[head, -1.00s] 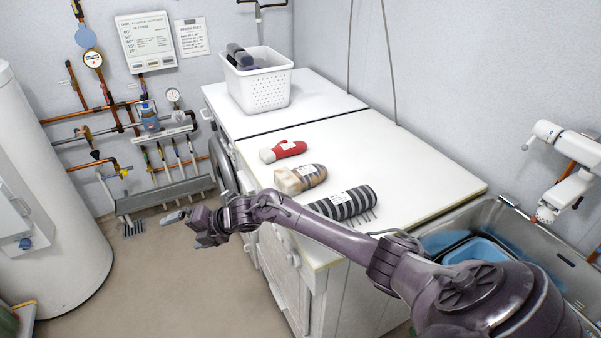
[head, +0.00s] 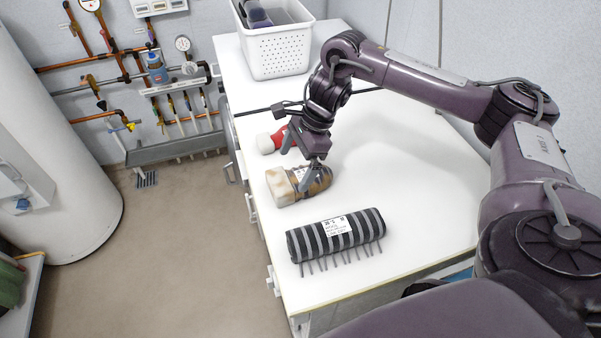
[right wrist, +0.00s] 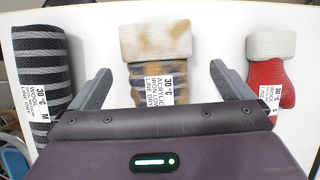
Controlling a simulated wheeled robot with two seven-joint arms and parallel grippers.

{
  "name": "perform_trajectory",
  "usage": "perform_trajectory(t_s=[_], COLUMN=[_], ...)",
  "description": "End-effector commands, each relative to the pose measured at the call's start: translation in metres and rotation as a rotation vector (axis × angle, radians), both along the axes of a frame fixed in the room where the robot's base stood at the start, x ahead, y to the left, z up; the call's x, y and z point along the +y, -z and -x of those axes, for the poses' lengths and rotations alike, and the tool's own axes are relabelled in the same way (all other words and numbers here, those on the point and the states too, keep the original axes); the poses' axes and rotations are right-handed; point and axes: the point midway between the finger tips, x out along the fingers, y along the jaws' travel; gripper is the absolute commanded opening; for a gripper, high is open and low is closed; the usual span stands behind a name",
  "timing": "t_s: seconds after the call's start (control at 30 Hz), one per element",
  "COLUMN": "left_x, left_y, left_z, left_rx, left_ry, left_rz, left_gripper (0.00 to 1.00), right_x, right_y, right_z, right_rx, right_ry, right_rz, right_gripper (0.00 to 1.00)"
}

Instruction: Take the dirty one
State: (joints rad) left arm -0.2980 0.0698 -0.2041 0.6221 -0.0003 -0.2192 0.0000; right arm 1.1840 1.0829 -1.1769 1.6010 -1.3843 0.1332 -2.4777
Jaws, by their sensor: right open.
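A rolled knit item with a cream cuff and brown stains over grey stripes (head: 280,187) lies in the middle of the white worktop (head: 410,150). It also shows in the right wrist view (right wrist: 155,45), with a care label. My right gripper (head: 310,176) is open above it, pointing down. In the right wrist view the fingers are apart on either side of it, with gaps. A red knit item with a white cuff (head: 265,143) lies behind, partly hidden by my gripper. A black and grey striped fringed roll (head: 335,235) lies in front and looks clean. My left gripper is not in view.
A white basket (head: 275,52) holding dark rolled items stands at the far end. Pipes and gauges (head: 155,70) line the back wall, and a white tank (head: 50,140) stands at left. The worktop right of the knits is clear.

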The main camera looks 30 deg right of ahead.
Motion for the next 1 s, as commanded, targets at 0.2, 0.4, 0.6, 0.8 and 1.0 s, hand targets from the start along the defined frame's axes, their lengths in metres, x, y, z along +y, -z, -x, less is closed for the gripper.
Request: perform_trajectory(t_s=[0.2,0.4,0.6,0.8,1.0], left_x=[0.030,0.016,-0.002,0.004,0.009], left_y=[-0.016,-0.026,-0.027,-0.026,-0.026], left_z=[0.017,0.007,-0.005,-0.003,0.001], left_rx=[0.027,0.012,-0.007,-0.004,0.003], left_ry=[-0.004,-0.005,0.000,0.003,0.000], left_rz=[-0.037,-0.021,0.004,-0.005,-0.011], left_gripper=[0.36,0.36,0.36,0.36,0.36], right_x=[0.012,0.023,0.024,0.024,0.024], right_y=[0.022,0.049,0.055,0.055,0.055], right_z=[0.003,0.001,0.000,0.000,0.000], right_rx=[0.005,0.002,-0.001,-0.001,-0.001], right_ry=[0.002,0.003,0.006,0.006,0.006], right_rz=[-0.001,-0.002,-0.001,-0.001,-0.002], right_gripper=[1.00,1.00,1.00,0.87,0.61])
